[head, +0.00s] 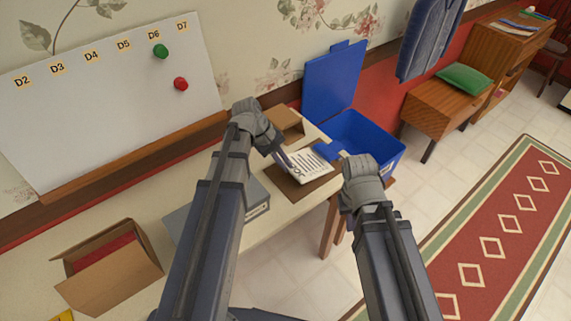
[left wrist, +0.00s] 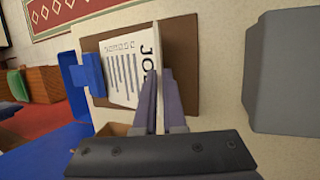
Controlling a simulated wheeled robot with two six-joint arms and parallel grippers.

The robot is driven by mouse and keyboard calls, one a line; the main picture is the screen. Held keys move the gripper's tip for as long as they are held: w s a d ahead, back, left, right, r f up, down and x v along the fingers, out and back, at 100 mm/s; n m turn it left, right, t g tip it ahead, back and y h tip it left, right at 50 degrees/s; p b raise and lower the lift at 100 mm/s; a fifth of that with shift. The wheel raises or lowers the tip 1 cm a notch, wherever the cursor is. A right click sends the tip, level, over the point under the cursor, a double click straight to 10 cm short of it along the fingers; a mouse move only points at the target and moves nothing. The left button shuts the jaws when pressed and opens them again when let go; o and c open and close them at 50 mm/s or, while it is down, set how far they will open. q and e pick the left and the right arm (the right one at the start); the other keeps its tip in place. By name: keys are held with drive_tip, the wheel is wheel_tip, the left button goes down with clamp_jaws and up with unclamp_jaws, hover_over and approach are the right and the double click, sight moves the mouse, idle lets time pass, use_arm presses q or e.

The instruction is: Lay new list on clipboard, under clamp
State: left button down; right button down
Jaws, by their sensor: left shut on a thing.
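The list (head: 308,166), a white sheet with dark lines of print, lies over the brown clipboard (head: 289,190) near the table's far right end. In the left wrist view, the list (left wrist: 122,72) shows large letters near my fingers, and brown clipboard (left wrist: 180,70) shows beside it. The blue clamp (head: 328,150) is at the clipboard's far end; it also shows in the left wrist view (left wrist: 88,75), close to the sheet's edge. Whether the sheet is under it I cannot tell. My left gripper (head: 287,160) is shut on the list's near edge. My right gripper (head: 350,163) is near the clipboard's right side, fingertips hidden.
An open cardboard box (head: 110,265) holds something red. A blue bin (head: 365,140) with a raised lid stands beyond the table. A whiteboard (head: 110,100) is at the wall.

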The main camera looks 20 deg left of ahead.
use_arm(q)
drive_tip(key=shift+s+a+f+t+h+b, duration=0.15)
drive_tip(key=shift+s+f+t+h+b, duration=0.1)
drive_tip(key=shift+f+b, duration=0.35)
drive_tip(key=shift+s+a+f+t+h+b, duration=0.15)
drive_tip(key=shift+f+t+b, duration=0.1)
drive_tip(key=shift+f+b, duration=0.35)
drive_tip(key=shift+r, duration=0.1)
drive_tip(key=shift+w, duration=0.1)
drive_tip(key=c, duration=0.9)
unclamp_jaws()
drive_tip(key=shift+r, duration=0.1)
drive_tip(key=p+v, duration=0.6)
drive_tip(key=v, duration=0.1)
drive_tip(key=shift+a+r, duration=0.15)
drive_tip(key=shift+r, duration=0.05)
